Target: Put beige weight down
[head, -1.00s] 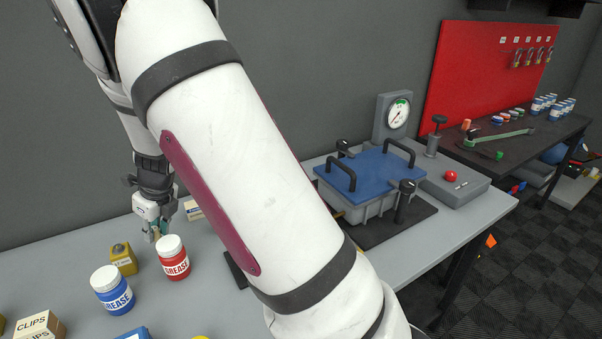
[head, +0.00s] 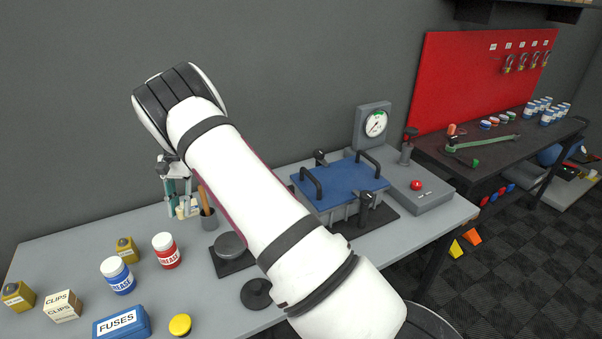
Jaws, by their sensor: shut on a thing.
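My gripper (head: 181,206) is in the head view at the left of my arm, above the back of the grey bench. Its teal fingers point down and are shut on a small beige thing, the beige weight (head: 180,212). The weight is small in the picture and partly covered by the fingers. I cannot tell whether its base touches the bench. A dark grey cup (head: 208,222) with a brown handle in it stands just right of the gripper. A scale-like black plate with a round grey disc (head: 230,245) lies in front of the cup.
On the grey bench (head: 75,248) stand a red grease jar (head: 166,251), a blue grease jar (head: 118,276), a clips box (head: 63,306), a blue fuses box (head: 121,322) and a yellow-topped item (head: 180,325). A blue-lidded chamber (head: 342,188) stands right of my arm. The back left is clear.

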